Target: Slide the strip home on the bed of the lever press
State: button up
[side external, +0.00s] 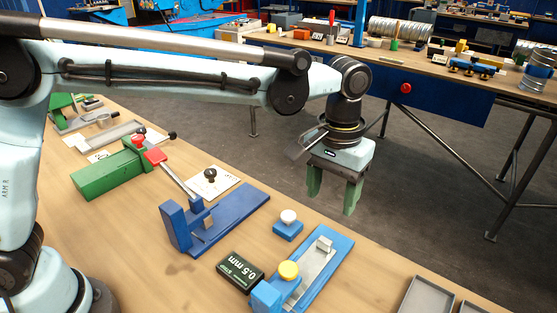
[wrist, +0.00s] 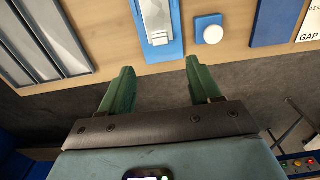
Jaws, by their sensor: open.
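My gripper (side external: 332,198) hangs over the floor just beyond the bench edge, its green fingers apart and empty. Its fingers also show in the wrist view (wrist: 159,68). A blue lever press (side external: 245,205) with a red-handled lever stands on the bench, left of my gripper. A low blue fixture (side external: 335,262) with a yellow knob (side external: 289,270) stands in front of the gripper. A silver metal strip (side external: 315,262) lies along this fixture, and the wrist view shows it (wrist: 156,18) beyond the fingers. I cannot tell how far it is seated.
A small blue block (side external: 288,231) with a white knob stands between press and fixture. Grey trays (side external: 428,297) are at the right. A green block (side external: 107,175) and a card (side external: 222,186) lie to the left.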

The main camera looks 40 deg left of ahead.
aim_at(324, 241)
notch_tip(324, 241, down, 12)
jog(key=shift+r, duration=0.2)
dwell(0.4)
jog(key=c, duration=1.1)
jog(key=shift+w+r, duration=0.2)
jog(key=shift+w, duration=2.55)
notch_tip(324, 241, up, 7)
